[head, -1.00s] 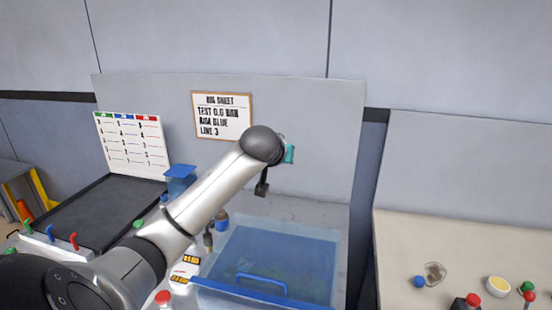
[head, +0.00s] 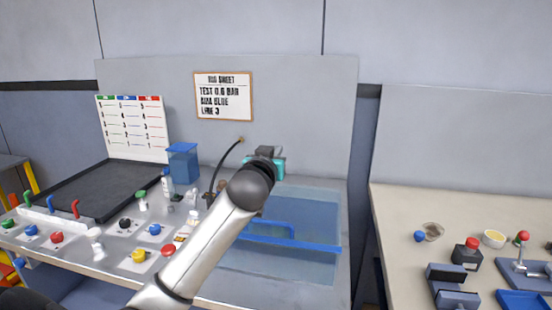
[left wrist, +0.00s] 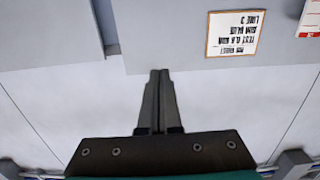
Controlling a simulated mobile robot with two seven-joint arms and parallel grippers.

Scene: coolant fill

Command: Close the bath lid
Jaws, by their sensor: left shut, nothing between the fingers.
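The bath (head: 290,272) is a translucent blue basin set in the bench. Its clear blue lid (head: 318,247) has a blue front bar and a raised blue handle (head: 262,229). The lid's front bar crosses the picture above the bath's near edge; I cannot tell its exact tilt. My left gripper (head: 266,151) is above the bath's rear part, near the back panel, and partly hidden behind my wrist. In the left wrist view its fingers (left wrist: 160,73) are together and empty, with wall and panel behind them. My forearm hides the bath's left side. My right gripper is out of view.
Left of the bath are a blue container (head: 182,162), a thin dark hose (head: 220,165) and several coloured knobs. A notice (head: 223,96) hangs on the back panel. A separate bench (head: 395,205) with small parts stands right, across a gap.

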